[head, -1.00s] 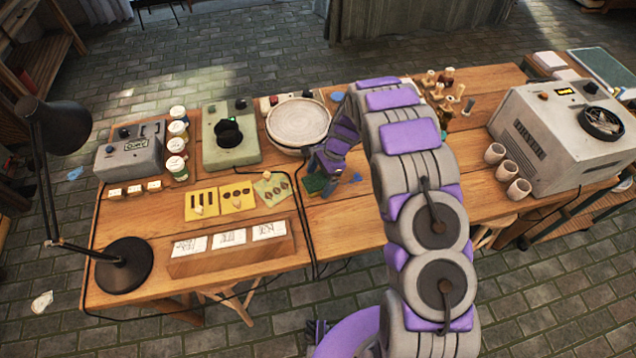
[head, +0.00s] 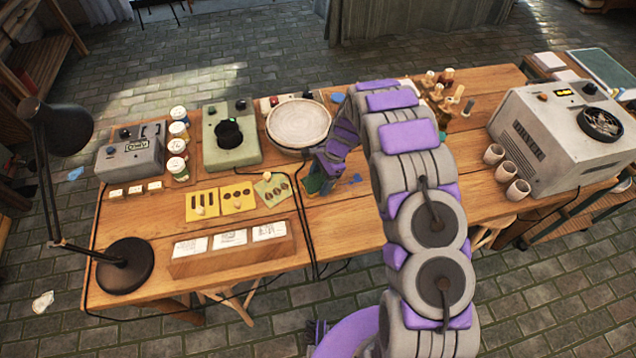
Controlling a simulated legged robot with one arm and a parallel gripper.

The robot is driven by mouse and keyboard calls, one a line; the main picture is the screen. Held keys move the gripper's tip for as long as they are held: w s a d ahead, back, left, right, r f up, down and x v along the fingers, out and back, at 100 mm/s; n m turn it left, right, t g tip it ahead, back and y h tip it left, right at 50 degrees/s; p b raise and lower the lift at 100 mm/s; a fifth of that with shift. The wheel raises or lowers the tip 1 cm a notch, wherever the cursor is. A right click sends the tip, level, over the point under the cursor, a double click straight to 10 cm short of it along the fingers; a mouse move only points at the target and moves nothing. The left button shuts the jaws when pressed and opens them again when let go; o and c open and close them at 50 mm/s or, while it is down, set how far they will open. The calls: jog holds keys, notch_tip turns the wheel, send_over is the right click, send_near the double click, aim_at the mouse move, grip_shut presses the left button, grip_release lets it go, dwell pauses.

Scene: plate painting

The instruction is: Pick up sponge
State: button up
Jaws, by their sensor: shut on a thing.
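My gripper (head: 319,178) is at the middle of the wooden table, at the end of my purple and grey arm, pointing down near the front of the round plate. It is shut on a small green thing, which I take to be the sponge (head: 313,186). The sponge is small in view and partly covered by the gripper. I cannot tell whether it touches the tabletop. A small blue piece (head: 352,179) shows just right of the gripper.
The round pale plate (head: 298,124) sits behind the gripper. Yellow switch panels (head: 237,200) and a card holder (head: 230,254) lie to the left. Brushes and bottles (head: 440,90) stand behind my arm. A kiln-like box (head: 545,140) with cups is at right. Bare wood shows front right.

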aim_at(314, 182)
jog(key=c, duration=0.3)
jog(key=shift+r, duration=0.1)
jog(key=shift+r, duration=0.35)
notch_tip(314, 182, up, 4)
jog(key=shift+f+p, duration=0.2)
jog(key=shift+p, duration=0.4)
jog(key=s+d, duration=0.1)
jog(key=s, duration=0.4)
jog(key=s+d+p, duration=0.1)
jog(key=s+d, duration=0.1)
jog(key=s, duration=0.3)
jog(key=s+d+r+p, duration=0.1)
jog(key=s+d, duration=0.1)
jog(key=s, duration=0.3)
jog(key=shift+d, duration=0.15)
